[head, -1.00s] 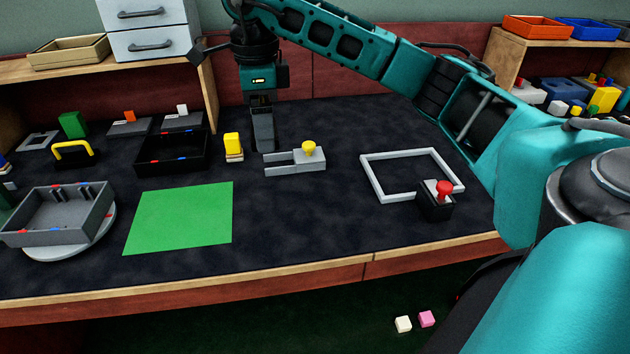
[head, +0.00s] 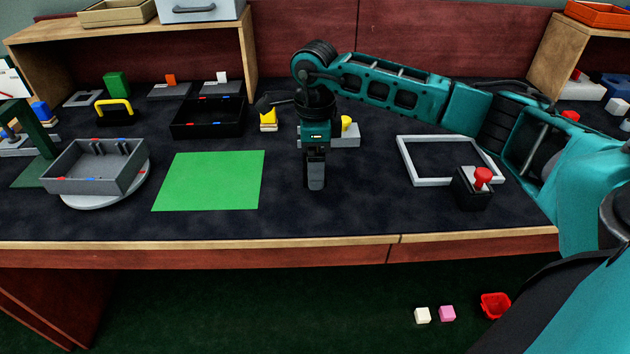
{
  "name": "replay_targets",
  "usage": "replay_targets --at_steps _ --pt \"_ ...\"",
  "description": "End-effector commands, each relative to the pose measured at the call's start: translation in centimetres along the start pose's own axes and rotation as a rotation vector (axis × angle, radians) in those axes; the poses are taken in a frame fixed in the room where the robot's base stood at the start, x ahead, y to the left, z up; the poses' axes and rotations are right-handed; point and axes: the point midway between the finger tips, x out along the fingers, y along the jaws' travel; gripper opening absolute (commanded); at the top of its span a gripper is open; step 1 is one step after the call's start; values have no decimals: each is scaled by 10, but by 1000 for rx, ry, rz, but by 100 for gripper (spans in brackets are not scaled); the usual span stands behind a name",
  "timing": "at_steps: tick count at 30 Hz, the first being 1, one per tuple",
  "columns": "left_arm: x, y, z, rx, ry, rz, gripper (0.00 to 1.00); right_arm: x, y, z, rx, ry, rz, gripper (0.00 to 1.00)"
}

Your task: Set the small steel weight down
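My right gripper (head: 315,185) points straight down over the dark mat, right of the green sheet (head: 210,181). Its grey fingertips are at or close to the mat. I see the fingers edge-on, so I cannot tell whether they are open or shut. I cannot make out the small steel weight; anything between the fingers is hidden. My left gripper is not in view.
Behind the gripper is a grey fixture with a yellow knob (head: 346,123). A pale square frame (head: 405,160) and a black box with a red knob (head: 473,190) stand right. A grey tray (head: 92,180) stands left. The mat around the fingertips is clear.

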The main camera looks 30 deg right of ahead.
Motion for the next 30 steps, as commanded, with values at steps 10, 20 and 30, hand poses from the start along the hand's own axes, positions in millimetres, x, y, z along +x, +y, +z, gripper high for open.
replay_targets --at_steps 10,20,30 --pt "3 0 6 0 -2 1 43 31 0 0 1 -1 -1 34" --pt "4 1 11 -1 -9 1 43 48 -1 1 1 -3 -3 34" --pt "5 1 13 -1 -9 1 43 53 0 0 1 -1 -1 100"
